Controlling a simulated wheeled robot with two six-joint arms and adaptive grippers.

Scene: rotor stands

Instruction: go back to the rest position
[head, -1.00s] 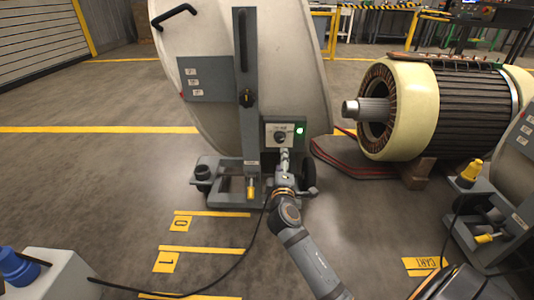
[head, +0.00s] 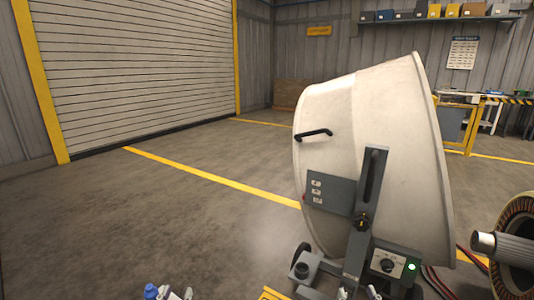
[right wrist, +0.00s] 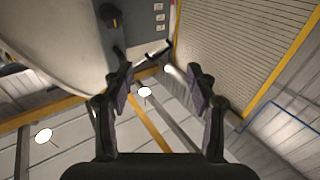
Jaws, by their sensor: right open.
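My right gripper (right wrist: 160,82) is open in the right wrist view, with its two dark fingers apart and nothing between them. Its light fingertips (head: 358,293) just show at the bottom edge of the head view, in front of the rotor stand. My left gripper (head: 176,294) shows only as small light tips at the bottom edge of the head view, beside a blue cap (head: 150,291). Most of it is cut off, so I cannot tell its jaws or what it may hold.
A large pale drum-shaped housing (head: 385,150) stands at the right, with a grey control box (head: 388,264) and a lit green lamp. A rotor shaft (head: 503,246) shows at the right edge. Open floor lies at the left, before a roller shutter (head: 130,70).

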